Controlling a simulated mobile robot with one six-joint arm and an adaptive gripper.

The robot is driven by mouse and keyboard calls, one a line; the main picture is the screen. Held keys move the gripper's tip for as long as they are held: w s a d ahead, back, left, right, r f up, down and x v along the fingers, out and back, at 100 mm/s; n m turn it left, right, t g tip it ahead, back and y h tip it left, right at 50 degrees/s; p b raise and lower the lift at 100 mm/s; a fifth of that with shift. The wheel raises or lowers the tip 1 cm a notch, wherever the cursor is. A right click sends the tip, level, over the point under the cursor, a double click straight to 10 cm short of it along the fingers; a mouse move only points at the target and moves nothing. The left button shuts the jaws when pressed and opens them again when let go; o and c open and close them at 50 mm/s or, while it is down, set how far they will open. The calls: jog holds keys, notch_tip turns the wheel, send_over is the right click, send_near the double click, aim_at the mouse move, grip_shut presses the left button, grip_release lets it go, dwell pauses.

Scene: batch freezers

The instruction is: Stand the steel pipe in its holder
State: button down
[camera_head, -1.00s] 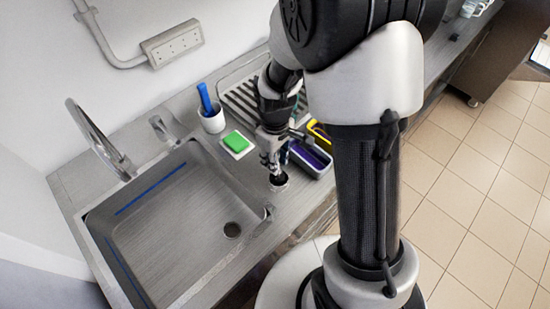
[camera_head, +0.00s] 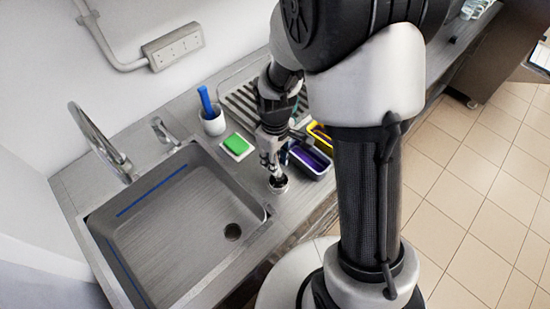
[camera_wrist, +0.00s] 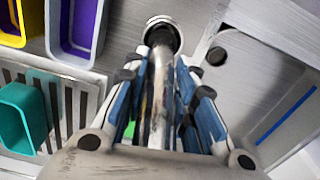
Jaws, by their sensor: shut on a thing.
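The steel pipe (camera_wrist: 158,95) is a shiny metal tube held lengthwise between my gripper's blue-padded fingers in the wrist view. My gripper (camera_wrist: 160,100) is shut on it; my gripper also shows in the head view (camera_head: 271,158), above the counter beside the sink. The holder (camera_wrist: 149,22) is a small round cup with a light rim and dark inside. It stands on the counter below my gripper in the head view (camera_head: 278,188). The pipe's far end meets the holder's dark opening in the wrist view. I cannot tell how deep it sits.
The sink (camera_head: 180,225) lies left of the holder. A purple-lined tray (camera_head: 318,172) stands close to its right, with a yellow bin (camera_head: 322,134) behind. A green sponge (camera_head: 236,143), a white cup (camera_head: 214,125) with a blue-handled tool and a drying rack (camera_head: 238,96) stand farther back.

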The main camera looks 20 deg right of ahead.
jog(key=shift+f+b, duration=0.95)
jog(key=shift+f, duration=0.25)
dwell(0.3)
jog(key=c, duration=1.6)
grip_release()
notch_tip(320, 180, up, 11)
jog(key=p, duration=0.8)
jog(key=shift+p, duration=0.3)
